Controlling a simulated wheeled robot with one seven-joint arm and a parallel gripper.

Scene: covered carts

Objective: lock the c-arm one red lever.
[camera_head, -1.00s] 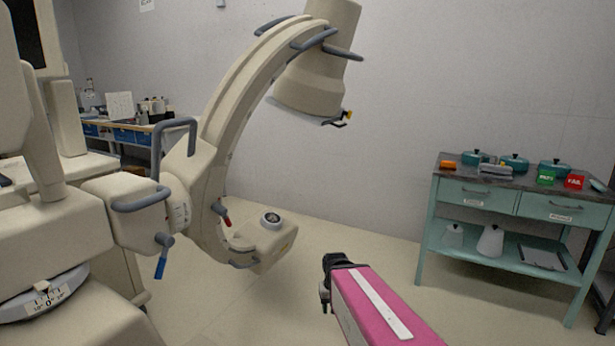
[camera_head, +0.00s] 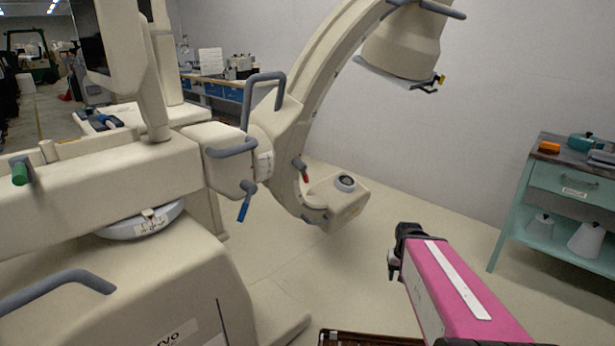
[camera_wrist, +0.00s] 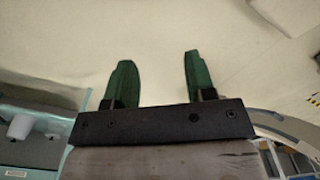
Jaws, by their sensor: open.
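The c-arm (camera_head: 318,85) stands in the middle of the head view as a large cream curved arm on a wheeled base. Its red lever (camera_head: 305,173) is a small red-tipped handle low on the curve, pointing down. A blue-tipped lever (camera_head: 244,207) hangs to its left, and a green-tipped one (camera_head: 19,172) is at the far left. My gripper (camera_head: 393,262) is at the end of my pink arm, to the right of and nearer than the red lever, well apart from it. In the wrist view its two green fingers (camera_wrist: 155,80) are spread and empty above the floor.
A teal cart (camera_head: 570,185) with pots stands at the right. The c-arm's base (camera_head: 165,280) fills the lower left. A brown slatted item (camera_head: 365,338) shows at the bottom edge. The floor (camera_head: 440,190) between the c-arm and the teal cart is clear.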

